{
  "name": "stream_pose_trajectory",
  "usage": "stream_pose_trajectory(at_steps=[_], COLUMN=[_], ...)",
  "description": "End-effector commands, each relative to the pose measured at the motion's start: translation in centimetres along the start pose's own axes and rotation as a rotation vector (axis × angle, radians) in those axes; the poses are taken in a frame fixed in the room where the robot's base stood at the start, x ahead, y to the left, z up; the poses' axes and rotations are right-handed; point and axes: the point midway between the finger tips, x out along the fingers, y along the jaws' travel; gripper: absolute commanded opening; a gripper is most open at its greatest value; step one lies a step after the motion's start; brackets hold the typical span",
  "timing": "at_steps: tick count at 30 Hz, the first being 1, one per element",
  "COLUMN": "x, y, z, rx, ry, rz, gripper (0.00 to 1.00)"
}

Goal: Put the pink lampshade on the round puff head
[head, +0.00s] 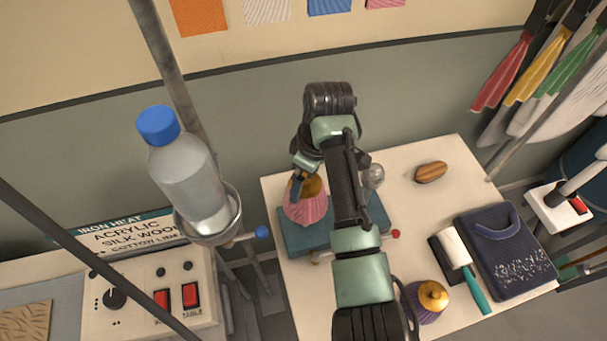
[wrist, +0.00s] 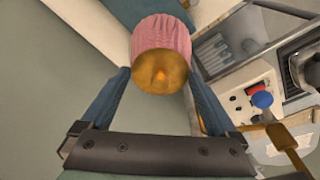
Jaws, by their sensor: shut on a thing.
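The pink pleated lampshade (head: 308,208) has a gold cap and is over the teal base (head: 300,240) on the table. My gripper (head: 303,183) is shut on it; I cannot tell whether the lampshade touches anything below. In the wrist view, the lampshade (wrist: 162,35) is between the two blue fingers of my gripper (wrist: 161,78), its gold end towards the camera. A round greyish ball (head: 374,176) shows right of my arm at the back of the base; it may be the round puff head. My arm hides the base's middle.
A purple lampshade with a gold cap (head: 430,298) stands at the table's front, close to my arm. A brown oval pad (head: 431,171), a white-headed brush (head: 455,247) and a dark blue board (head: 505,255) are at right. A bottle (head: 187,175) hangs in a holder at left.

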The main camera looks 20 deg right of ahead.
Motion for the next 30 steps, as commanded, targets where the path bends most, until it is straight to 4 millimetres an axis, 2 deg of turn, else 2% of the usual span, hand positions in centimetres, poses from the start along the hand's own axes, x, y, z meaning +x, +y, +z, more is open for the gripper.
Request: stream_pose_trajectory(at_steps=[2, 3, 13, 17, 24, 30], x=[0.1, 0.1, -0.5, -2.2, -6.6, -7.6], y=[0.0, 0.0, 0.1, 0.1, 0.1, 0.0], z=[0.0, 0.0, -0.1, -0.1, -0.1, -0.1], rx=[0.000, 0.000, 0.000, -0.001, 0.000, 0.000], ry=[0.000, 0.000, 0.002, 0.003, 0.001, -0.001], rz=[0.000, 0.000, 0.002, 0.004, 0.002, 0.000], gripper=[0.09, 1.00, 1.00, 1.00, 1.00, 1.00])
